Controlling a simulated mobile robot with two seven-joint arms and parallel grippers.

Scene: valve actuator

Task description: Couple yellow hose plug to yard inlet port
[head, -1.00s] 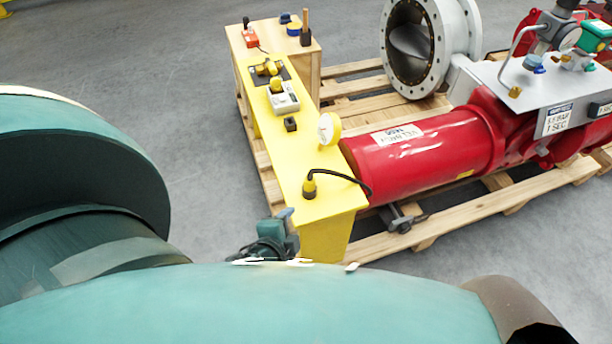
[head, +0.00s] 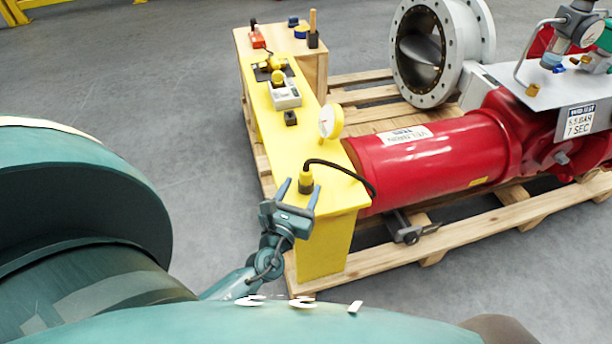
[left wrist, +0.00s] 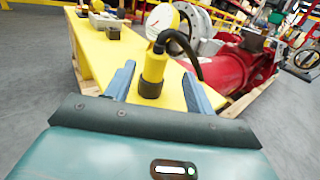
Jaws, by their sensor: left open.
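The yellow hose plug (head: 306,182) stands upright near the front end of the yellow bench top, with a black hose (head: 340,170) curving from its top toward the red cylinder. It also shows in the left wrist view (left wrist: 153,68), with a dark collar at its base. My left gripper (head: 297,190) is open, one finger on each side of the plug in the picture; the plug is not clamped. The fingers also show in the left wrist view (left wrist: 158,85). I cannot tell which fitting is the yard inlet port; a small black socket block (head: 290,118) sits further along the bench. My right gripper is not seen.
The yellow bench (head: 335,225) stands on a wooden pallet (head: 450,240) beside the red actuator cylinder (head: 440,160). A round gauge (head: 331,121) rises from the bench near the plug. Further back are a grey-white box (head: 285,95) and a red device (head: 257,39). The floor at left is clear.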

